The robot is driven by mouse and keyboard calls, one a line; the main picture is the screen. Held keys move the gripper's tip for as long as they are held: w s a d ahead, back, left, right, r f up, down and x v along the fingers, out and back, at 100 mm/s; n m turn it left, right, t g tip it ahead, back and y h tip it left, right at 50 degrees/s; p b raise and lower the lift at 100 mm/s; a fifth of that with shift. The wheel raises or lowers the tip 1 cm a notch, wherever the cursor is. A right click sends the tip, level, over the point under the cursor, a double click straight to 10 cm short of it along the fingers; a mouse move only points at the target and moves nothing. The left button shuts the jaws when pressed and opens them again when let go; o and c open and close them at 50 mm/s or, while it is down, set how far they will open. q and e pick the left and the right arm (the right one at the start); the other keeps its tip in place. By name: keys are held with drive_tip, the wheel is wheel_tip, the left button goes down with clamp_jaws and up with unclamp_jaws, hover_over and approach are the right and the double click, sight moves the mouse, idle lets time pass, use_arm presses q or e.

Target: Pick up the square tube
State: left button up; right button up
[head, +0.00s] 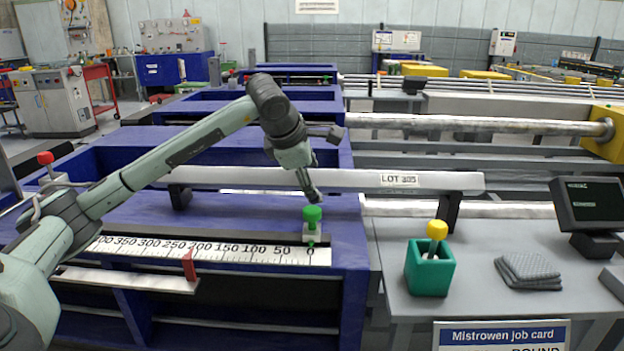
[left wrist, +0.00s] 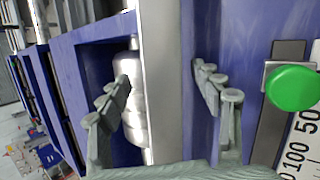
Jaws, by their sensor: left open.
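In the left wrist view the square tube (left wrist: 163,60) runs between the two spread fingers of the left gripper (left wrist: 160,85). Clear gaps show on both sides, so the gripper is open and not holding it. The fingertips' exact depth beside the tube is hard to tell. My right gripper is not in view.
A green knob (head: 312,213) stands close in front of the gripper by the ruler scale (head: 230,253). A red pointer (head: 190,263) sits on the scale. A teal box (head: 430,275), a grey cloth (head: 527,270) and a monitor (head: 590,205) are at right. A shiny round bar (left wrist: 134,110) lies behind the tube.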

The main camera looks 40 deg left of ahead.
use_arm(q)
clamp_jaws()
idle(0.5)
drive_tip(key=shift+r, duration=0.15)
